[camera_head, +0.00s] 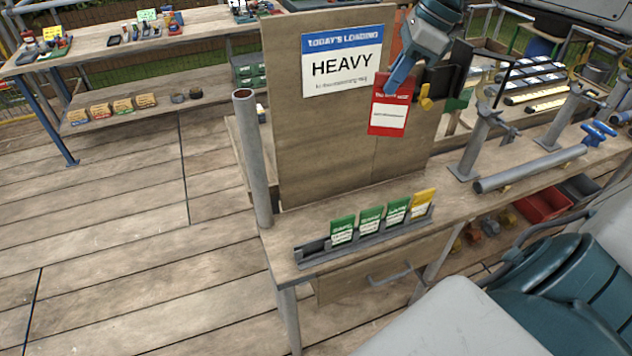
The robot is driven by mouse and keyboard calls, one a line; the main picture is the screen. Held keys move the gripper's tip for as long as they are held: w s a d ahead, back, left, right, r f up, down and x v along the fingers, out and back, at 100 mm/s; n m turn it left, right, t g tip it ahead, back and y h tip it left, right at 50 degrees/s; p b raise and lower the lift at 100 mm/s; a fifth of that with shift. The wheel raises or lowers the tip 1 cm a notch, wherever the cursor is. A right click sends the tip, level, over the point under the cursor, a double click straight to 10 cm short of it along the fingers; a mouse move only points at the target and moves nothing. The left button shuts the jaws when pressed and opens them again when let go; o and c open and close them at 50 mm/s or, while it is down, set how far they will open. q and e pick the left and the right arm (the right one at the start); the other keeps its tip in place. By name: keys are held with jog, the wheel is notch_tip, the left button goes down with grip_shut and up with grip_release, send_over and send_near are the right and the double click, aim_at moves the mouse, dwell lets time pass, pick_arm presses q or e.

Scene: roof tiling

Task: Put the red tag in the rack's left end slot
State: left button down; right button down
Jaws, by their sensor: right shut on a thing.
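The red tag (388,117) has a white label and hangs upright in front of the right part of the wooden board. My right gripper (397,84) comes from above and is shut on the tag's upper edge. The grey rack (362,241) lies along the bench's front edge, below and in front of the board. Its left end slot (314,249) looks empty. Several green tags (370,220) stand in its middle slots and a yellow tag (423,202) stands at its right end. The red tag is well above the rack, apart from it. My left gripper is not in view.
The upright wooden board (300,150) carries a "HEAVY" sign (342,65). A grey post (252,160) rises left of the rack. A grey pipe (530,168) and clamp stands (475,145) are on the bench's right part. Space above the rack's left end is clear.

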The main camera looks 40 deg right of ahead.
aim_at(388, 104)
jog(key=shift+n+g, duration=0.3)
jog(key=shift+n, duration=0.6)
jog(key=f, duration=0.2)
jog(key=w+f, duration=0.1)
jog(key=f, duration=0.1)
jog(key=d+f, duration=0.1)
jog(key=f, duration=0.1)
jog(key=shift+w+d+f+p, duration=0.1)
jog(key=shift+w+f+p, duration=0.1)
jog(key=shift+p, duration=0.1)
jog(key=shift+f, duration=0.1)
